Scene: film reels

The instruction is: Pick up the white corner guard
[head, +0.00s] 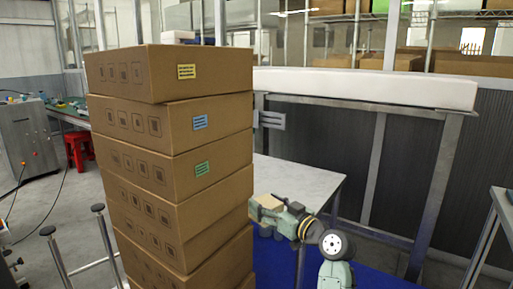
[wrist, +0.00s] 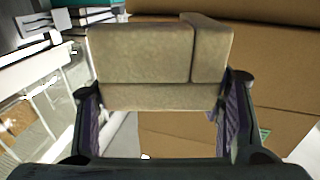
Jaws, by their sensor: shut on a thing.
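My gripper (head: 266,214) is beside the right side of the box stack in the head view. It is shut on a pale tan, blocky corner guard (wrist: 140,60), which looks more beige than white. In the wrist view the guard spans between the two fingers and has a raised part at its right end. It also shows as a small tan block (head: 270,202) at the gripper's tip in the head view. The fingers hide its side edges.
A tall stack of brown cardboard boxes (head: 185,130) stands just left of my gripper, very close. A grey table (head: 300,178) is behind it. A long white slab (head: 365,87) lies on a metal frame farther back. Blue floor (head: 375,278) shows at the lower right.

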